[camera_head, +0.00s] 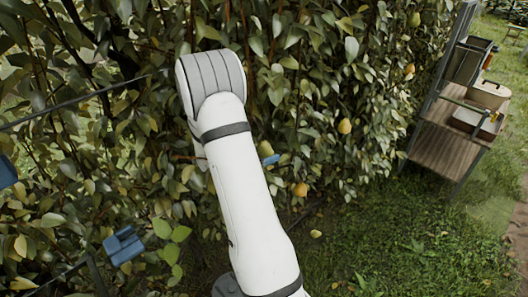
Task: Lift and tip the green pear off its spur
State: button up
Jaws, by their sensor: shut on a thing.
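A small green pear (265,148) shows just right of my white arm, low in front of the hedge. A small blue piece that looks like a fingertip of my gripper (270,159) lies right against its lower side. My arm hides most of the gripper, but it appears shut on this pear. The pear's spur and stem cannot be made out among the leaves.
Yellow pears (344,126) and an orange one (300,189) hang nearby. A fallen pear (316,233) lies on the grass. A wooden stand (445,135) holds containers at right. Blue fittings (124,245) sit at left. Grass at lower right is open.

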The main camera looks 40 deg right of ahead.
jog(key=shift+s+a+r+y+p, duration=0.2)
jog(key=shift+s+y+p, duration=0.1)
jog(key=shift+p, duration=0.4)
jog(key=shift+s+a+f+n+g, duration=0.1)
jog(key=shift+s+n+g, duration=0.15)
jog(key=shift+n, duration=0.25)
jog(key=shift+s+a+r+n+g+y, duration=0.2)
jog(key=shift+s+a+n+g+y, duration=0.15)
jog(key=shift+n+y, duration=0.2)
jog(key=shift+d, duration=0.1)
jog(key=shift+s+a+r+n+y, duration=0.25)
jog(key=shift+s+r+n+y, duration=0.1)
jog(key=shift+s+y, duration=0.1)
